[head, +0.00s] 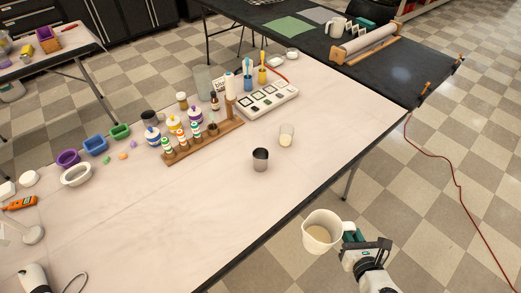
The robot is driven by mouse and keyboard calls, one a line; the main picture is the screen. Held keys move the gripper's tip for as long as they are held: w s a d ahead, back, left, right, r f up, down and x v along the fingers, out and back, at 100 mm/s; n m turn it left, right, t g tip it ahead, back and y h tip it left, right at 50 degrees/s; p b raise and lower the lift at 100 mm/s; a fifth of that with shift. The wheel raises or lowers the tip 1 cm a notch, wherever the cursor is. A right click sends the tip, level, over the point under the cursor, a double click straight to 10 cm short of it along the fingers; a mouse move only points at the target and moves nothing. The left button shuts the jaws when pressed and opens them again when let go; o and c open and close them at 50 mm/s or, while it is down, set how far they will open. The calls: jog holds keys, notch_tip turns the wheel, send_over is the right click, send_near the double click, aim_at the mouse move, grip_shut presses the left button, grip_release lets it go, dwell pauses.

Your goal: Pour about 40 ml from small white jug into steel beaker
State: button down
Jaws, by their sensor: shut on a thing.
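The small white jug (322,230) is in the head view at lower right, held off the front edge of the table, over the floor. It looks about upright, and a pale beige liquid shows inside it. My gripper (350,238) is shut on the jug's handle at its right side; the fingertips are partly hidden. The steel beaker (261,160) stands upright on the table, up and left of the jug and apart from it. I cannot see into the beaker's bottom.
A wooden rack with small bottles (203,142) and a white palette tray (268,101) stand farther back. The table (200,220) is clear in front of the beaker.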

jog(key=shift+s+a, duration=0.1)
jog(key=shift+s, duration=0.25)
jog(key=shift+a, duration=0.15)
jog(key=shift+w+r, duration=0.1)
jog(key=shift+w, duration=0.25)
